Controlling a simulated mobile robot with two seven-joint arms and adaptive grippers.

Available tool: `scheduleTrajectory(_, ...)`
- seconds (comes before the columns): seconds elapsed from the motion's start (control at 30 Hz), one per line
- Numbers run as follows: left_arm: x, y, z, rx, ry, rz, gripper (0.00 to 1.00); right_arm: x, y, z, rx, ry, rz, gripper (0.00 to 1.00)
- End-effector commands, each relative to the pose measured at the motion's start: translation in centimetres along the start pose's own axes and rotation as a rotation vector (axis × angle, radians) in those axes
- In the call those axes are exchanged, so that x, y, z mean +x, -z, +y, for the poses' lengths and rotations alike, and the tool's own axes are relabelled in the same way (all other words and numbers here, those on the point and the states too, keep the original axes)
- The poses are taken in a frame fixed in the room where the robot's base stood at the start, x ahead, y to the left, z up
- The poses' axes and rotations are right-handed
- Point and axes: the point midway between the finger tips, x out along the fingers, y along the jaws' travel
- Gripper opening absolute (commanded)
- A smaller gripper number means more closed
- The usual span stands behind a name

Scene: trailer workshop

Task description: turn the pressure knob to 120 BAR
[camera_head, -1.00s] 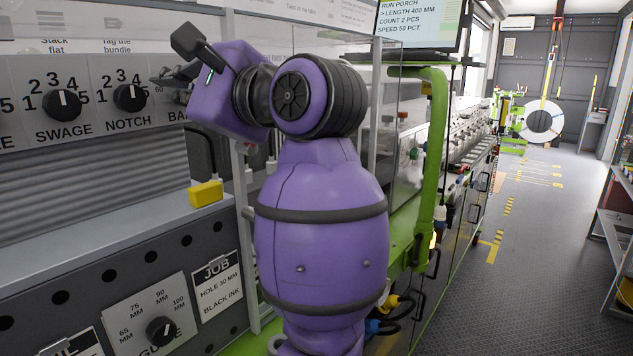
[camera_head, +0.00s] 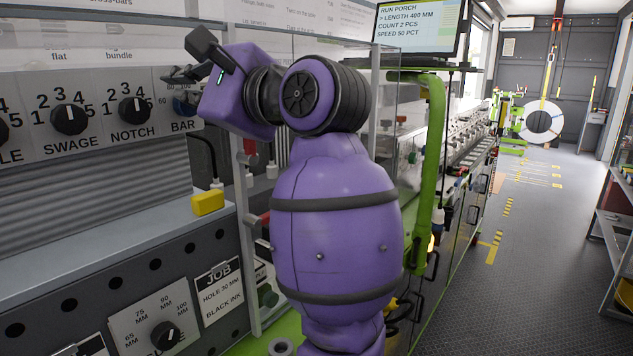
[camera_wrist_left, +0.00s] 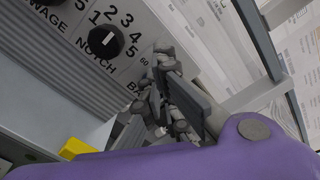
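The pressure knob (camera_head: 186,104) is a dark bluish dial above the BAR label, at the right end of the grey panel in the head view. Part of its scale shows, with 60 at its left; its setting cannot be read. My left gripper (camera_head: 181,75) has its dark fingers just above and in front of the knob, overlapping the upper scale. In the left wrist view its dark grey fingers (camera_wrist_left: 165,85) cover the knob and most of its scale. Contact and finger opening cannot be told. My right gripper is not in view.
The NOTCH knob (camera_head: 133,110) and SWAGE knob (camera_head: 69,119) sit left of the pressure knob. A yellow block (camera_head: 208,203) rests on the ledge below. A clear guard with a grey post (camera_head: 243,190) stands close to my purple left arm. The aisle at right is clear.

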Motion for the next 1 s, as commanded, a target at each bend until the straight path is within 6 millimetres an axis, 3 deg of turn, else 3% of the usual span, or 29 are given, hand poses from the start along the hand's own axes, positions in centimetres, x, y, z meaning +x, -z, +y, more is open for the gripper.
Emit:
scheduleTrajectory(0.6,0.1,-1.0,-0.6,-0.002,0.004,-0.006,0.00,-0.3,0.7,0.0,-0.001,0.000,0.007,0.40)
scheduleTrajectory(1.0,-4.5,-0.6,-0.4,0.001,0.002,-0.002,0.00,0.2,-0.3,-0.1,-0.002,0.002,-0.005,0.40)
